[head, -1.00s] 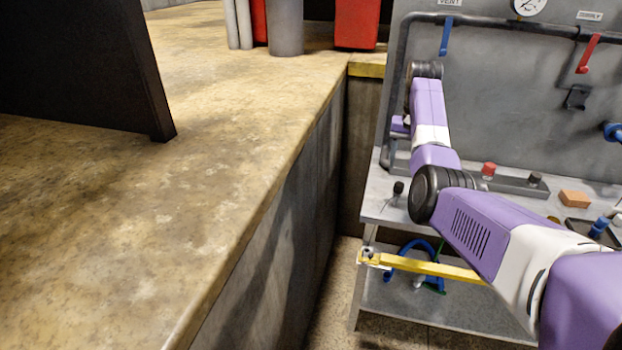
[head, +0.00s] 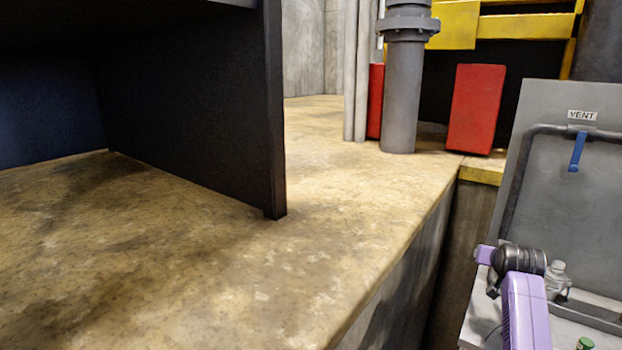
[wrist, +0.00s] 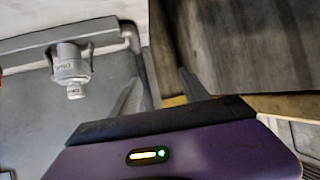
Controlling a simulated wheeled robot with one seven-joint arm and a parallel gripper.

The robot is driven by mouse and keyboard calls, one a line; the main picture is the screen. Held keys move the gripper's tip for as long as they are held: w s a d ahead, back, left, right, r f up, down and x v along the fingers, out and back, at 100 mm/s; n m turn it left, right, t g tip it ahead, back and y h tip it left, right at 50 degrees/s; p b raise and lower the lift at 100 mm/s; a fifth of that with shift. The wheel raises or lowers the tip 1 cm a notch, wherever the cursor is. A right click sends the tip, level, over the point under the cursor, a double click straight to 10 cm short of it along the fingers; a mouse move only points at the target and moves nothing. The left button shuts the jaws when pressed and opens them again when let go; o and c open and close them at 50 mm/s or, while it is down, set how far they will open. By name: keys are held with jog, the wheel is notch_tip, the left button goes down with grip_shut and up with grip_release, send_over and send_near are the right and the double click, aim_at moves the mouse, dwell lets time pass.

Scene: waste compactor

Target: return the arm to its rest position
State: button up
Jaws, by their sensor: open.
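In the head view, part of my purple arm with a black joint stands at the lower right edge, in front of the grey panel (head: 560,215). The rest of the arm is out of that picture. In the wrist view, my gripper (wrist: 160,82) shows two grey fingers, spread apart with nothing between them. A purple housing with a small green and yellow light is below them. I cannot make out the fingertips clearly in the head view.
A grey fitting (wrist: 70,68) hangs on a pipe near the fingers. A blue lever (head: 577,152) is under the VENT label. A stained concrete ledge (head: 330,240) carries a black panel (head: 190,120), a grey pipe (head: 401,95) and red blocks (head: 476,108).

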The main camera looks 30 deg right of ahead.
jog(key=s+a+f+n+t, duration=0.2)
jog(key=a+t, duration=0.1)
jog(key=a, duration=0.8)
jog(key=s+a+f+n+t, duration=0.2)
jog(key=a, duration=1)
jog(key=s+a+f+n+t, duration=0.1)
jog(key=a+n+t, duration=0.15)
jog(key=a, duration=0.85)
jog(key=s+a+r+n+y, duration=0.1)
jog(key=s+a+n+y, duration=0.4)
jog(key=s+a, duration=2.1)
jog(key=y, duration=0.4)
jog(key=shift+s+r+y, duration=0.3)
jog(key=shift+s+r, duration=0.1)
jog(key=shift+d+t, duration=0.1)
jog(key=shift+t, duration=0.15)
